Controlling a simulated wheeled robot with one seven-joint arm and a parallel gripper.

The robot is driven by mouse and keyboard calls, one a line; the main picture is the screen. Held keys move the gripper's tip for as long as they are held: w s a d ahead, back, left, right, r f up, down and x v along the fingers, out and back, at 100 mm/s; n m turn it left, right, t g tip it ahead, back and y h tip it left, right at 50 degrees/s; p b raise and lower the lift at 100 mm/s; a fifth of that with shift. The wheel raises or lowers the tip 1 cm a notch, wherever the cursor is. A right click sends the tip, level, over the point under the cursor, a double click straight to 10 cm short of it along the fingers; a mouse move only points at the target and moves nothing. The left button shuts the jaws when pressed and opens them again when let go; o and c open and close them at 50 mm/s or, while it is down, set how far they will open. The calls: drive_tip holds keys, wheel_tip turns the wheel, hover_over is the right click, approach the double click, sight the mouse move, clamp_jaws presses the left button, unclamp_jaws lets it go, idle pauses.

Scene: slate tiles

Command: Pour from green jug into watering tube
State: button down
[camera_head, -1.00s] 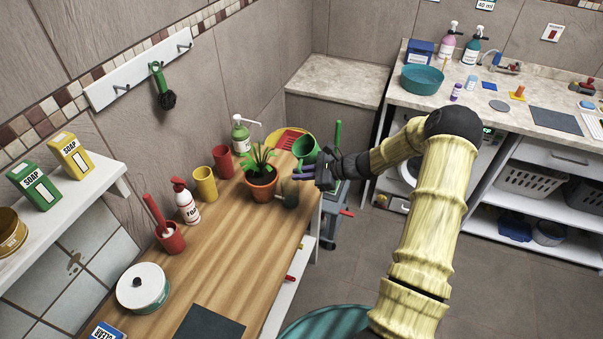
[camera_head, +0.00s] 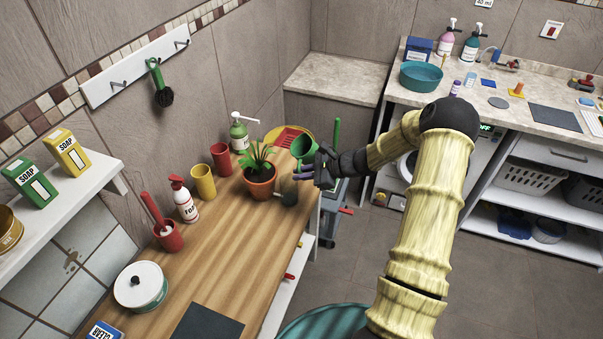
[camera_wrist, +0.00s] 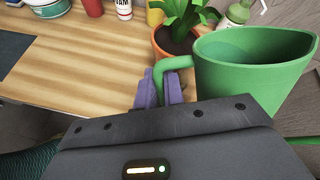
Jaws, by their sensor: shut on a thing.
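The green jug (camera_head: 300,146) is off the table, near its far right corner, with its mouth showing. In the wrist view the jug (camera_wrist: 250,65) is at the right, and its handle is between my purple fingers. My gripper (camera_head: 307,173) is shut on that handle; it also shows in the wrist view (camera_wrist: 162,88). The potted plant (camera_head: 260,182) stands left of the gripper. A dark grey round-ended piece (camera_head: 289,198) beside the pot may be the watering tube; I cannot tell if its mouth is open. The jug's contents are hidden.
The wooden table (camera_head: 225,250) holds a red cup (camera_head: 221,158), a yellow cup (camera_head: 203,183), a foam bottle (camera_head: 184,203) and a green pump bottle (camera_head: 239,135). A red and yellow round item (camera_head: 290,136) lies behind the jug. The table's right middle is clear.

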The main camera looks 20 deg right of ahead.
drive_tip(key=shift+w+d+f+n+h+b, duration=0.15)
drive_tip(key=shift+f+n+h+b, duration=0.15)
drive_tip(key=shift+f+h, duration=0.25)
drive_tip(key=shift+s+r+h, duration=0.1)
drive_tip(key=shift+s+h, duration=0.1)
drive_tip(key=shift+h, duration=0.05)
drive_tip(key=shift+d, duration=0.1)
drive_tip(key=shift+w+d+f+n+h+b, duration=0.15)
drive_tip(key=shift+f+n+h+b, duration=0.15)
drive_tip(key=shift+h, duration=0.2)
drive_tip(key=shift+r, duration=0.15)
drive_tip(key=shift+r+y+p, duration=0.25)
drive_tip(key=shift+y+p, duration=0.35)
drive_tip(key=shift+p, duration=0.05)
drive_tip(key=m+y, duration=0.1)
drive_tip(key=y, duration=0.1)
drive_tip(key=m+y, duration=0.1)
drive_tip(key=shift+r+y, duration=0.4)
drive_tip(key=shift+r, duration=0.1)
